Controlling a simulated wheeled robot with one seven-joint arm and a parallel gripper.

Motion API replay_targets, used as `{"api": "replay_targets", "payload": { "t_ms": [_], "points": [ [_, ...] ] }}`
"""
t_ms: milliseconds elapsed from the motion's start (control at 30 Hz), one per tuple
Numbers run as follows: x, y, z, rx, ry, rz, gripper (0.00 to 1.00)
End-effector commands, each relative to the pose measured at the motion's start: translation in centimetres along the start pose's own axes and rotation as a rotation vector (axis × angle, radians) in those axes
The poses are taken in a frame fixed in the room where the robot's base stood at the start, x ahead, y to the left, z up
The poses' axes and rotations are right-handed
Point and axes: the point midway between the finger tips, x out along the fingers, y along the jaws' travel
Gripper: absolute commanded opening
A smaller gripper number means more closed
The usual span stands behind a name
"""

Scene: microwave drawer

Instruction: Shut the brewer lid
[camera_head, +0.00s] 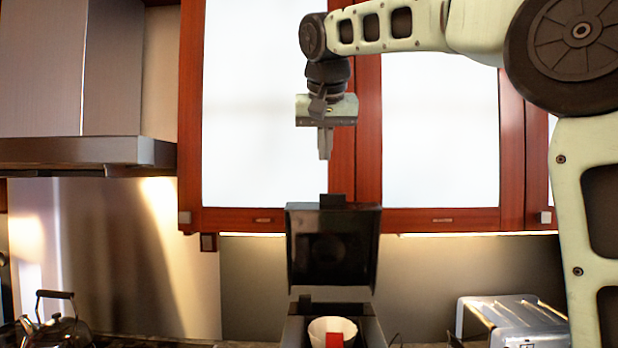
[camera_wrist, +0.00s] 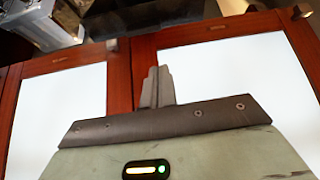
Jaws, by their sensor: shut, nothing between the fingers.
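The brewer (camera_head: 290,335) is a dark machine on the counter at the bottom middle of the head view. Its black lid (camera_head: 333,250) stands raised, roughly upright, above the body. A white cup-shaped filter holder (camera_head: 332,326) with a red part (camera_head: 334,340) shows in the open body. My gripper (camera_head: 325,156) points down above the lid's top edge, apart from it in the picture. Its fingers are shut and hold nothing. In the wrist view the closed fingers (camera_wrist: 157,75) show in front of the cabinet doors; I cannot make out the brewer lid there.
Red-framed cabinets with white panels (camera_head: 440,130) are behind my arm. A silver toaster (camera_head: 510,320) stands to the brewer's right. A kettle (camera_head: 58,330) sits on the stove at far left, under a range hood (camera_head: 85,150).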

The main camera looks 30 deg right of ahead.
Motion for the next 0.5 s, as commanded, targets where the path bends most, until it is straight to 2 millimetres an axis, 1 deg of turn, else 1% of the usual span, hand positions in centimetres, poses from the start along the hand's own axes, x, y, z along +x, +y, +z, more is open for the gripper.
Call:
{"api": "replay_targets", "payload": {
  "t_ms": [33,100,167,267,367,500],
  "points": [
    [-0.7,0.8,-0.9,0.027,0.014,0.012,0.0],
    [-0.9,1.3,-1.4,0.048,0.02,0.022,0.0],
    [-0.7,1.5,-1.5,0.053,0.022,0.025,0.0],
    [0.4,1.5,-1.5,0.051,0.02,0.025,0.0],
    [2.1,1.5,-1.5,0.05,0.018,0.026,0.0],
    [4.9,1.6,-1.6,0.049,0.018,0.026,0.0]
  ]
}}
